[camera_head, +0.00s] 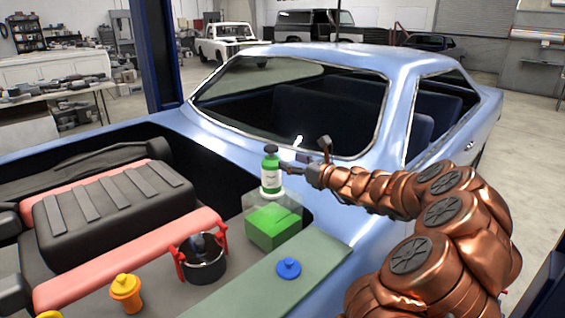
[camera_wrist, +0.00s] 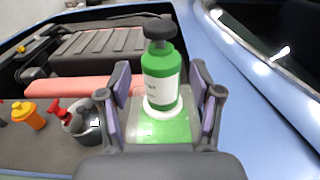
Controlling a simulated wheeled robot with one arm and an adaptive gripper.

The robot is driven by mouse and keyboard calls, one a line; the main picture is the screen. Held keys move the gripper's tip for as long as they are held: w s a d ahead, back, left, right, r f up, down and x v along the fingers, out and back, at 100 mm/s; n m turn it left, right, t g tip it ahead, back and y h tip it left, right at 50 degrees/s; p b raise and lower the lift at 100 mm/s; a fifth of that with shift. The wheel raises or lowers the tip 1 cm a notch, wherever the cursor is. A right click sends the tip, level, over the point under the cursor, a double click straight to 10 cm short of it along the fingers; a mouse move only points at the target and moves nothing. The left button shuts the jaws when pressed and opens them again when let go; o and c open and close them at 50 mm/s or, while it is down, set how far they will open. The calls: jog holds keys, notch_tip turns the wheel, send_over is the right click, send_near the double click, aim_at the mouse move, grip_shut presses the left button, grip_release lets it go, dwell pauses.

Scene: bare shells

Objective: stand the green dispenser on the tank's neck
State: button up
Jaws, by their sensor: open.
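The green dispenser (camera_head: 271,172) is a green bottle with a white label and a dark pump top. It stands upright over the white neck ring on top of the clear tank (camera_head: 286,226), which holds green liquid. In the wrist view the dispenser (camera_wrist: 161,75) is between the two fingers of my gripper (camera_wrist: 160,100), with a gap on each side. The white ring (camera_wrist: 163,108) shows around its base, and green liquid shows below. My gripper (camera_head: 312,165) is open, beside the dispenser. Whether the dispenser's base is fully seated is hard to tell.
In the engine bay are a dark pot with red handles (camera_head: 203,258), an orange cap (camera_head: 126,292) and a black ribbed engine cover (camera_head: 115,205). A blue cap (camera_head: 289,268) lies on the grey-green ledge (camera_head: 250,295). The blue car's windshield (camera_head: 290,105) is behind the tank.

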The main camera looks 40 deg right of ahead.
jog(key=s, duration=0.2)
jog(key=shift+s+d, duration=0.2)
jog(key=shift+s, duration=0.15)
